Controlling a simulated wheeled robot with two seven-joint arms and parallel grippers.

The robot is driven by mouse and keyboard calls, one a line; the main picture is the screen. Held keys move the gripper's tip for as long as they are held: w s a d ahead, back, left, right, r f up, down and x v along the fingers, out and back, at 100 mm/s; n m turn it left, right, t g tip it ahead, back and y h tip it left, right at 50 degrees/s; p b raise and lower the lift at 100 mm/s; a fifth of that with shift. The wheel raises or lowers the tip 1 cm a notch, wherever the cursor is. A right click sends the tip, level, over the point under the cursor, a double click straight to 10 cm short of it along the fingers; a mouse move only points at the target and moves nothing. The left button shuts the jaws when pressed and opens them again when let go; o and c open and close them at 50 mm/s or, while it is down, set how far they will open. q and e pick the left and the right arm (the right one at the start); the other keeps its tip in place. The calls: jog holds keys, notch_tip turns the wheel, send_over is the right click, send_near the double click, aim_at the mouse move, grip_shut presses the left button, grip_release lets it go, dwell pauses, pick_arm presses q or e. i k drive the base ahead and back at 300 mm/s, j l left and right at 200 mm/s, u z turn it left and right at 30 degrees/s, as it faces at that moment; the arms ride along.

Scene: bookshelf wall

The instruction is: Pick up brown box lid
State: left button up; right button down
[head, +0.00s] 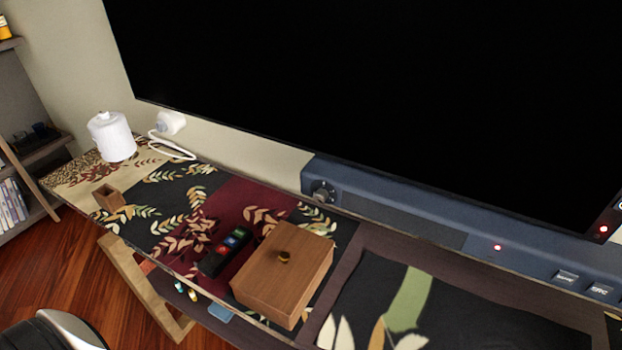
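A brown wooden box (270,302) stands on the patterned console table, right of the middle. Its brown lid (283,257) sits on top, with a small dark golden knob (285,256) in the centre. The lid looks closed on the box. No gripper shows in the head view. A dark rounded shape with a light edge at the bottom left is cut off by the frame.
A black remote-like object (226,251) with coloured patches lies just left of the box. A small open wooden holder (109,197) and a white lidded jar (112,137) stand farther left. A blue soundbar (410,215) and large black screen (380,90) are behind.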

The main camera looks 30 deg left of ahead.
aim_at(281, 271)
jog(key=u, duration=1.05)
